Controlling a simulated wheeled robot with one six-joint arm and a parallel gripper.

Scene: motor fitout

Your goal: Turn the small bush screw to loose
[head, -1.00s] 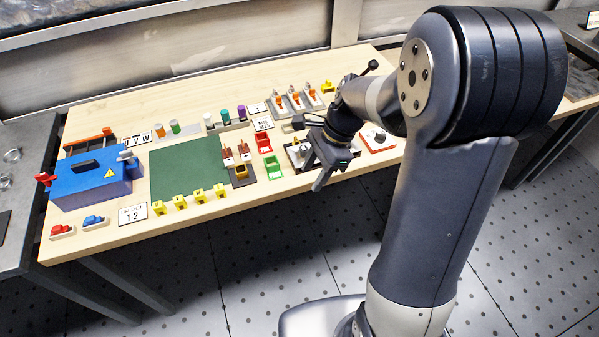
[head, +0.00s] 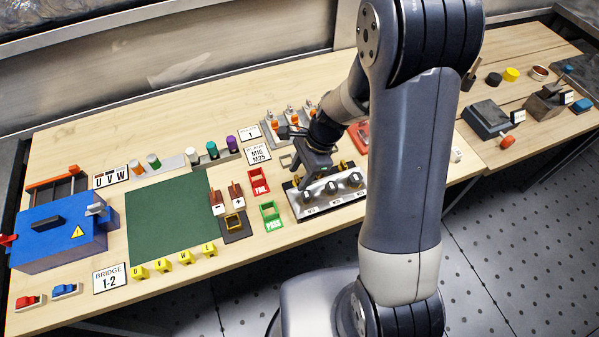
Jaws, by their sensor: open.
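A pale metal panel (head: 334,202) with several dark knobs (head: 331,188) in a row lies near the table's front edge. Small labels sit below the knobs, too small to read. I cannot tell which knob, if any, is the small bush screw. My gripper (head: 300,181) is open and points down at the left end of the panel. It covers part of the panel's back left, and I cannot tell whether it touches anything. Small yellow parts (head: 346,165) show behind the knobs.
Red (head: 259,183) and green (head: 271,216) trays lie left of the panel, near a green mat (head: 166,220) and a blue box (head: 60,235). Orange-tipped parts (head: 292,118) stand behind my gripper. My arm hides part of a red box (head: 359,136).

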